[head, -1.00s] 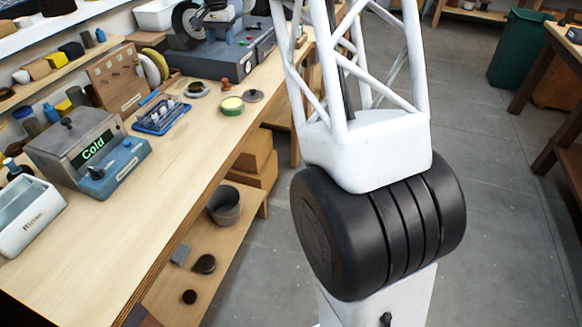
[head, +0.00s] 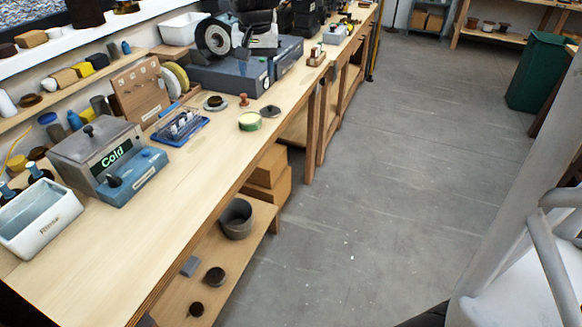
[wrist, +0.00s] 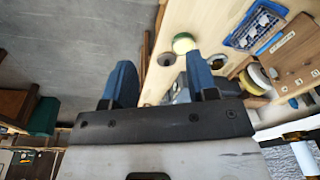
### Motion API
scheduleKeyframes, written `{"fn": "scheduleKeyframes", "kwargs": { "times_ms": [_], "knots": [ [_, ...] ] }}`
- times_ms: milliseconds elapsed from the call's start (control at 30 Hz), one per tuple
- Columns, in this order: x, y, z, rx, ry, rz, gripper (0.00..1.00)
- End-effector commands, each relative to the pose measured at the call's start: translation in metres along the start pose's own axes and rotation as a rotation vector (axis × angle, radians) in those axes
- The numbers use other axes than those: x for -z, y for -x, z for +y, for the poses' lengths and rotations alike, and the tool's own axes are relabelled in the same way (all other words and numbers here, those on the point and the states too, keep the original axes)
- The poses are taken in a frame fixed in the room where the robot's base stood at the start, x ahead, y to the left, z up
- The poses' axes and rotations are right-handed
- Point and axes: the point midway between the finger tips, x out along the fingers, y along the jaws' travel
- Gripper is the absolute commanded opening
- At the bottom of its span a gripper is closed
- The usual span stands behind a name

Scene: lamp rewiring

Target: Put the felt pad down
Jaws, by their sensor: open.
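My gripper (wrist: 160,65) shows in the wrist view with its two blue fingers spread apart and nothing between them. It is out of the head view, where only pale parts of my arm show at the right edge. I cannot pick out a felt pad for certain in either view. A small grey flat piece (head: 190,266) lies on the lower shelf, but I cannot tell what it is made of. A green-sided round tin (head: 250,121) stands on the bench, and a dark round lid (head: 270,111) lies beside it.
The long wooden bench (head: 100,262) has a clear front strip. A "Cold" box (head: 98,150), a white rinse basin (head: 40,222), a blue wire basket (head: 180,128) and a grey wheeled machine (head: 230,72) stand along it. A bucket (head: 236,218) sits on the lower shelf. The floor is open.

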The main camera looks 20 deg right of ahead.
Motion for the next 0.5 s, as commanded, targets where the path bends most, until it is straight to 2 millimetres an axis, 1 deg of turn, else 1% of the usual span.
{"fn": "scheduleKeyframes", "kwargs": {
  "times_ms": [33, 233, 500],
  "knots": [
    [-0.015, 0.003, 0.004, 0.002, 0.013, 0.006, 0.53],
    [-0.07, 0.007, 0.02, 0.007, 0.069, 0.022, 0.53],
    [-0.143, 0.004, 0.042, 0.012, 0.144, 0.045, 0.53]
  ]
}}
